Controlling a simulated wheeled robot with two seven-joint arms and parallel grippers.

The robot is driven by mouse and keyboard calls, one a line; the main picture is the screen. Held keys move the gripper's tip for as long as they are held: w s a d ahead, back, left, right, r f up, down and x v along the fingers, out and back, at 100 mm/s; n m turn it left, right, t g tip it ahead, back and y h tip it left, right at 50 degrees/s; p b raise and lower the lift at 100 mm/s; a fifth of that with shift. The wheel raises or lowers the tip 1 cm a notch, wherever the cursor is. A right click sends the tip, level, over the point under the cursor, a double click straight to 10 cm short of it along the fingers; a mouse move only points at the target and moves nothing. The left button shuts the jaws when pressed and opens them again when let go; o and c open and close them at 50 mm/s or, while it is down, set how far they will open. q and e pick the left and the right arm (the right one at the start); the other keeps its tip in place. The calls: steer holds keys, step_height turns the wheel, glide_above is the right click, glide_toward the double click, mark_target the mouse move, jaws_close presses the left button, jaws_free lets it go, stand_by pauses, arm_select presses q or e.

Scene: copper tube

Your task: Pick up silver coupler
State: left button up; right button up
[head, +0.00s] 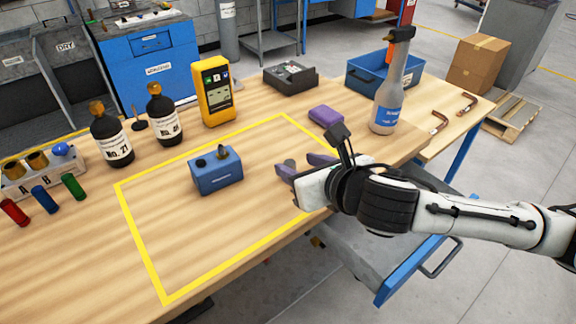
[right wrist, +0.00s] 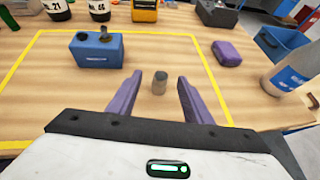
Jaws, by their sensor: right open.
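The silver coupler (right wrist: 160,83) is a small grey cylinder standing upright on the wooden table inside the yellow outline. In the right wrist view it stands between and just beyond the purple fingers of my right gripper (right wrist: 160,92), with a gap on both sides. In the head view my right gripper (head: 294,164) is low over the right part of the outlined area, open and empty. The coupler is hard to make out there, among the fingers. My left gripper is not in view.
A blue box with fittings on top (head: 217,172) stands left of the gripper. A purple block (head: 326,116) and a spray bottle (head: 389,104) stand behind and right. Black bottles (head: 112,140) and a yellow meter (head: 214,95) are farther back. The outlined area's front is clear.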

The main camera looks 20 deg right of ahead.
mark_target(290, 163)
steer(key=x, duration=0.6)
steer(key=shift+d+f+b, duration=0.2)
steer(key=shift+f+b, duration=0.1)
steer(key=shift+f, duration=0.05)
jaws_close()
